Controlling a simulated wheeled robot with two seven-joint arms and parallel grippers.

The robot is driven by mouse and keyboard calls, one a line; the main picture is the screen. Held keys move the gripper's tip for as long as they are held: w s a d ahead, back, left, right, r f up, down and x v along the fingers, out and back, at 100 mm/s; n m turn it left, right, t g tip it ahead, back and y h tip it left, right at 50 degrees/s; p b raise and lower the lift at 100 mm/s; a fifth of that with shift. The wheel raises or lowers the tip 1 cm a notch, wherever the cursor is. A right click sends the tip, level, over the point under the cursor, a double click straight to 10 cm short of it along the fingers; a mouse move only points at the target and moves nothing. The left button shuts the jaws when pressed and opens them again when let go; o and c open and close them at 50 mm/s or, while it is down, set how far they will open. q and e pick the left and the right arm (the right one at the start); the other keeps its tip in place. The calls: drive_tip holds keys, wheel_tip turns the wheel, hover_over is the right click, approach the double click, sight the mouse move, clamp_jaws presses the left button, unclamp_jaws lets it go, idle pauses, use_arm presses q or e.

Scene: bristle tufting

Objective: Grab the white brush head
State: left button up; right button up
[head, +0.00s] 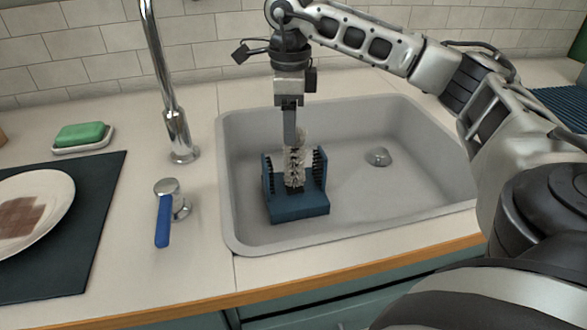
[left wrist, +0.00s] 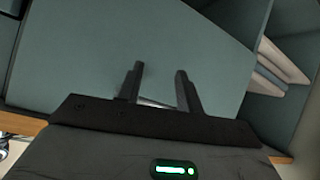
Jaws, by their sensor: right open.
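The white brush head (head: 295,163) stands upright in the sink, in a blue holder (head: 299,208) whose side walls carry dark bristles. My right gripper (head: 290,138) points straight down at the top of the brush head. Its jaws are open, and the fingers overlap the upper part of the brush head in the picture. I cannot tell whether they touch it. My left gripper (left wrist: 160,88) shows only in the left wrist view, with its two fingers apart and nothing between them, in front of grey-green cabinet surfaces.
The grey sink (head: 240,215) has a drain (head: 378,156) and free floor right of the holder. A tall faucet (head: 172,110) and a blue-handled lever (head: 163,220) stand left of it. Farther left are a green sponge (head: 80,134) and a plate (head: 45,196) on a dark mat (head: 92,215).

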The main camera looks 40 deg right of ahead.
sight(294, 153)
wheel_tip(294, 153, down, 3)
drive_tip(key=shift+r, duration=0.1)
drive_tip(key=f, duration=0.3)
drive_tip(key=f+b, duration=0.1)
drive_tip(key=shift+s+d+f, duration=0.15)
drive_tip(key=shift+s+d, duration=0.05)
drive_tip(key=shift+d, duration=0.2)
drive_tip(key=shift+f, duration=0.45)
use_arm(q)
drive_tip(key=f, duration=0.1)
drive_tip(key=d+f, duration=0.1)
drive_tip(key=shift+w+f, duration=0.3)
use_arm(e)
drive_tip(key=c, duration=1.1)
